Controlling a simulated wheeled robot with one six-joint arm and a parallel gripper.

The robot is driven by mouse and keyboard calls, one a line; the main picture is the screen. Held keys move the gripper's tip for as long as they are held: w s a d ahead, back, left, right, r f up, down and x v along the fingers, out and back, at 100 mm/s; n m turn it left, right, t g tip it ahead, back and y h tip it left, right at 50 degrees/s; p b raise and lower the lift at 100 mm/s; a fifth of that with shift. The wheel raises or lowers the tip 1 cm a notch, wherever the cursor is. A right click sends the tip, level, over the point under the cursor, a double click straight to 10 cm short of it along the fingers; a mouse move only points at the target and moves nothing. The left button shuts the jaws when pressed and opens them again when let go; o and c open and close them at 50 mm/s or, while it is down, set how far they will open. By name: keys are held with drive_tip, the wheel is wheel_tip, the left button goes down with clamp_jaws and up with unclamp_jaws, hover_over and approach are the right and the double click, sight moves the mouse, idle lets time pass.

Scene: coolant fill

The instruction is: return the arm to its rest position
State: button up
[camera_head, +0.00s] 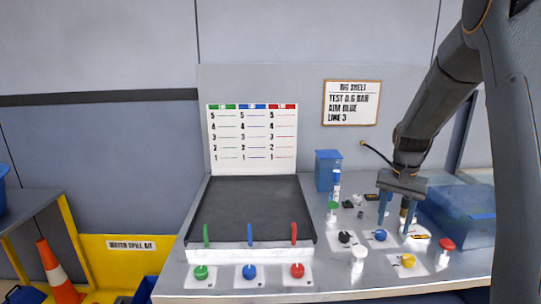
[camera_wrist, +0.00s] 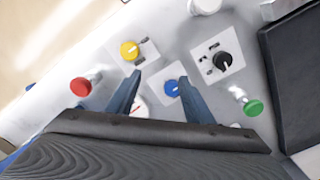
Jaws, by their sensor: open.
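My arm (camera_head: 432,95) reaches in from the upper right of the head view and bends down over the right part of the bench. My gripper (camera_head: 396,222) points down there, its two blue fingers apart with nothing seen held between them. In the wrist view my gripper (camera_wrist: 160,80) frames a blue knob (camera_wrist: 171,87) on a white plate, which lies between and beyond the fingers. The same blue knob (camera_head: 380,235) shows just below the fingers in the head view. I cannot tell the exact height of the fingertips above the plate.
Close around are a black knob (camera_head: 345,238), a yellow knob (camera_head: 408,260), a red-topped valve (camera_head: 446,244), a green-topped valve (camera_head: 333,206) and a white cap (camera_head: 358,254). A blue bin (camera_head: 462,222) stands right of the gripper. A dark tray (camera_head: 250,190) lies left.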

drive_tip(key=s+a+n, duration=0.3)
drive_tip(key=s+a, duration=0.5)
drive_tip(key=s, duration=0.4)
drive_tip(key=s+a+f+n+t, duration=0.1)
drive_tip(key=s+a+n, duration=0.3)
drive_tip(key=s+a, duration=0.4)
drive_tip(key=s, duration=0.3)
drive_tip(key=shift+s+a+f+n, duration=0.25)
drive_tip(key=shift+s+a+n, duration=0.05)
drive_tip(key=shift+s+a, duration=0.1)
